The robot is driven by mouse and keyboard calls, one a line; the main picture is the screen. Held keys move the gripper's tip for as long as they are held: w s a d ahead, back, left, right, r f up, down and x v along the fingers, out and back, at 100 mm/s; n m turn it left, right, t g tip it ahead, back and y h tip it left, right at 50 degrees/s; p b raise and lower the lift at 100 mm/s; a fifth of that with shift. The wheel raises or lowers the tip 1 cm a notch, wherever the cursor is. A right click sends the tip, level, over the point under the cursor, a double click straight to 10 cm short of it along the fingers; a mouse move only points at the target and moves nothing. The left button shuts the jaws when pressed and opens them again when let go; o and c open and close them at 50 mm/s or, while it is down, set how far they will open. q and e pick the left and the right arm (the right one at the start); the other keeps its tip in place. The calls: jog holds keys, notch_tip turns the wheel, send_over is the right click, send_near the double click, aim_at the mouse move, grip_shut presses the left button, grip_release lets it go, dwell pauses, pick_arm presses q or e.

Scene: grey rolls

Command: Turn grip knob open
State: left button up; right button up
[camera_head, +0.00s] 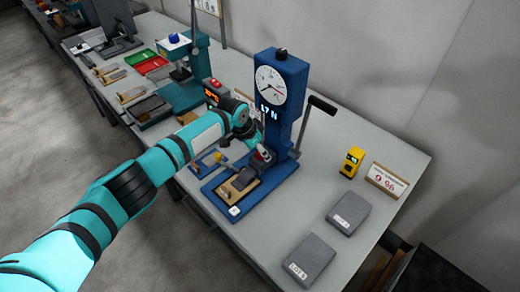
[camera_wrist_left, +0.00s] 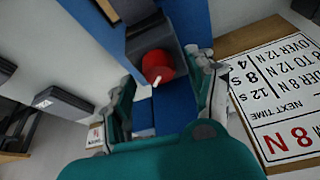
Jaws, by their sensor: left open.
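The grip knob (camera_wrist_left: 157,66) is red with a white pointer mark, on a dark grey part of the blue test stand (camera_wrist_left: 78,20). In the head view a bit of red shows low on the front of the blue stand (camera_head: 279,122), mostly hidden by my gripper. My left gripper (camera_head: 256,158) is at the stand's front. In the wrist view its open fingers (camera_wrist_left: 166,80) lie to either side of the knob, with gaps showing; I cannot tell if either touches it. My right gripper is not in view.
The stand has a dial (camera_head: 271,86) and a dark lever (camera_head: 322,104) at its right. A sign board (camera_wrist_left: 283,90) stands close beside the gripper in the wrist view. Grey slabs (camera_head: 349,212) and a yellow device (camera_head: 351,162) are on the bench (camera_head: 300,205).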

pick_arm(q)
jog(key=shift+w+d+f, duration=0.1)
jog(key=shift+f, duration=0.15)
